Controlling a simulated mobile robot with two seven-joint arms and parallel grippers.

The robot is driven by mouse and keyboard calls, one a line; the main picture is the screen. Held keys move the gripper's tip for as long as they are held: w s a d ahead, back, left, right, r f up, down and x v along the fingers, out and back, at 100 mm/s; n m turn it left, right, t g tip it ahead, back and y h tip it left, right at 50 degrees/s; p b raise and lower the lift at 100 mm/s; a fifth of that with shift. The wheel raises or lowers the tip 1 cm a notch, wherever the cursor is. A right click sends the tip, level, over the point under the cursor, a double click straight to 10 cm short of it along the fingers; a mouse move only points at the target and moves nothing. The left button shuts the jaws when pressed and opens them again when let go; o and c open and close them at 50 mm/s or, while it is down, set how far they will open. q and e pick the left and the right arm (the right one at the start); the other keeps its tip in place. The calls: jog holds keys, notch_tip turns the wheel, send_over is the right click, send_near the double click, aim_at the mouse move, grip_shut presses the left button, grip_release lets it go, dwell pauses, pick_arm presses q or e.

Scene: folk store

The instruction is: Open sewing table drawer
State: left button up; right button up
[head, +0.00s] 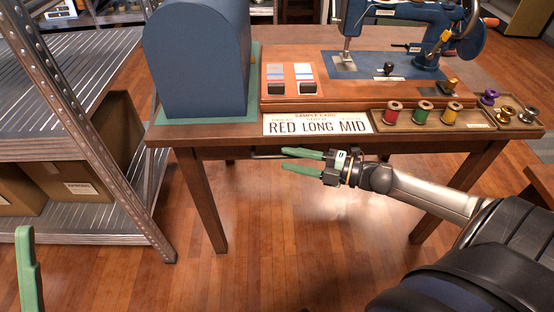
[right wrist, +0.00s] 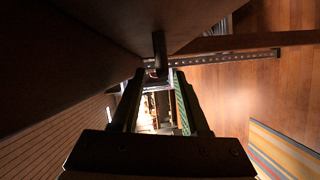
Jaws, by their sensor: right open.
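The wooden sewing table (head: 390,150) stands ahead of me in the head view. A thin dark handle bar (head: 265,156) shows under the front edge of its top, left of the middle. The drawer front itself is mostly hidden below the tabletop. My right gripper (head: 284,160) is open, its green fingers pointing left at handle height, with the fingertips close to the bar. In the right wrist view, a dark post (right wrist: 160,52) hangs ahead of the open fingers; whether they touch it I cannot tell. One green finger of my left gripper (head: 28,270) shows at the lower left.
On the table stand a blue domed cover (head: 197,60), a blue sewing machine (head: 400,30), a sample card (head: 318,124) and a tray (head: 385,122) with spools. A metal shelf (head: 75,90) with cardboard boxes stands left. The wooden floor before the table is clear.

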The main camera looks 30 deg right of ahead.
aim_at(283, 157)
jog(key=shift+b+x, duration=0.45)
jog(key=shift+x, duration=1.65)
grip_shut()
